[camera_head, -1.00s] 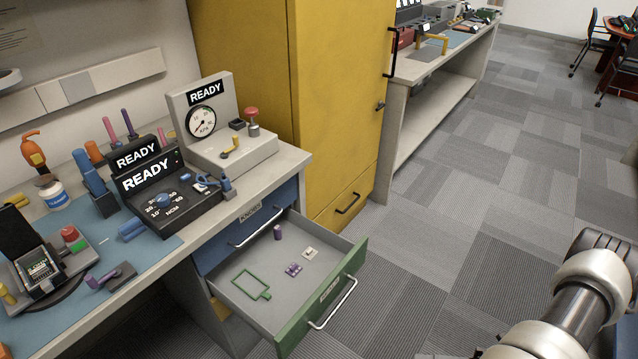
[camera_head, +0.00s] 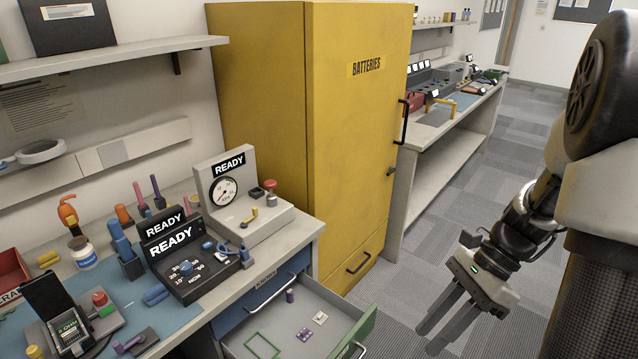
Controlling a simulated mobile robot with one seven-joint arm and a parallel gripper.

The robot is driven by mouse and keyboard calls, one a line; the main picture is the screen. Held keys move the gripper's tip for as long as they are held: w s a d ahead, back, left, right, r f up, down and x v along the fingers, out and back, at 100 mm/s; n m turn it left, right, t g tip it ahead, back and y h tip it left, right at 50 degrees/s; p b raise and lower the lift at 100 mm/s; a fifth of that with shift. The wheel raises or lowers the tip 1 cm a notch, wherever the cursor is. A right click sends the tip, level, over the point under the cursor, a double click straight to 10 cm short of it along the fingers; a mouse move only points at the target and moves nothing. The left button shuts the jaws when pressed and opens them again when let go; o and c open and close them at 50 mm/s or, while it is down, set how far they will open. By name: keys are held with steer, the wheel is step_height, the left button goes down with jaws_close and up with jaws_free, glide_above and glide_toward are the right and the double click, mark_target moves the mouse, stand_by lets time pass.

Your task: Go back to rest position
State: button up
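My gripper (camera_head: 446,318) hangs at the lower right of the head view, at the end of my folded arm. Its two fingers point down and left with a gap between them, and nothing shows in the gap. It is over the floor, to the right of the open drawer and apart from it. My arm fills the right edge of the picture.
An open green-fronted drawer (camera_head: 366,330) juts from the workbench (camera_head: 311,230) at left and holds several small parts. A yellow battery cabinet (camera_head: 358,140) stands behind it. Another bench (camera_head: 440,139) runs along the back right. The carpeted floor (camera_head: 425,250) between is clear.

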steer(key=s+a+r+n+t+h+p, duration=0.1)
steer(key=a+r+n+t+h+p, duration=0.1)
steer(key=r+n, duration=0.4)
steer(key=s+a+r+n+t+h+p, duration=0.2)
steer(key=r+n+p, duration=0.3)
steer(key=r, duration=0.8)
steer(key=s+a+r+n+t+h+p, duration=0.2)
steer(key=r+n+t+p, duration=0.2)
steer(key=r, duration=0.6)
steer(key=n, duration=0.2)
steer(key=shift+a+n+h, duration=0.3)
steer(key=shift+a+n, duration=0.05)
steer(key=shift+n, duration=0.05)
